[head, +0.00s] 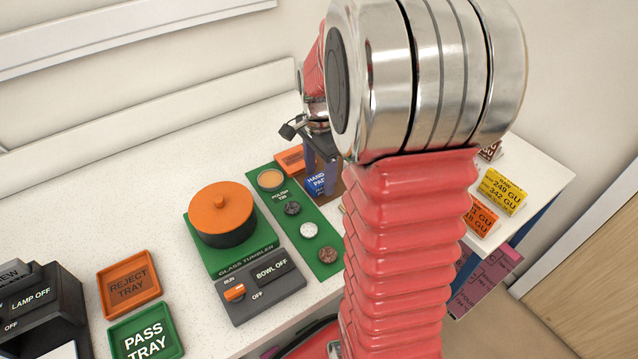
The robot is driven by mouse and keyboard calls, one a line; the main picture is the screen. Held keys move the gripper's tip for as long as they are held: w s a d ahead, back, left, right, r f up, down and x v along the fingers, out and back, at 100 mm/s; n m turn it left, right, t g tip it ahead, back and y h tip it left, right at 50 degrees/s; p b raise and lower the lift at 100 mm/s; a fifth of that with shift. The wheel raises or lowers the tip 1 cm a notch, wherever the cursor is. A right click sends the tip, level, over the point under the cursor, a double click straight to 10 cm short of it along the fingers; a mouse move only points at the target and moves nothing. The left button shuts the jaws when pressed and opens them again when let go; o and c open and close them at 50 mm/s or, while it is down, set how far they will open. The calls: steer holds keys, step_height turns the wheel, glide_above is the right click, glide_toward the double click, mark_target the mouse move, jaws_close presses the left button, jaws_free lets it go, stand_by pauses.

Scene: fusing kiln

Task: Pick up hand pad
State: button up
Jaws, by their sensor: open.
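The hand pad (317,184) shows as a blue piece lettered "HAND PAD" at the back of the bench, partly behind my arm. My gripper (292,130) is a small dark shape beside my silver wrist, above and slightly left of the pad. It is open. My red arm and large silver joint hide much of this area, so I cannot tell whether the fingers touch anything.
A green strip (271,200) with a polish tin and several small discs lies left of the pad. Further left are the glass tumbler (222,215), a reject tray (129,284) and a pass tray (146,337). Yellow and orange tags (502,190) stand right. White bench is clear at back left.

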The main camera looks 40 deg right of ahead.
mark_target(320, 179)
stand_by(0.5)
steer(key=c, duration=1.1)
steer(key=shift+r, duration=0.1)
step_height(320, 179, up, 10)
steer(key=shift+f, duration=0.1)
stand_by(0.4)
steer(key=o, duration=0.5)
steer(key=shift+c, duration=0.2)
steer(key=c, duration=0.4)
steer(key=shift+s, duration=0.1)
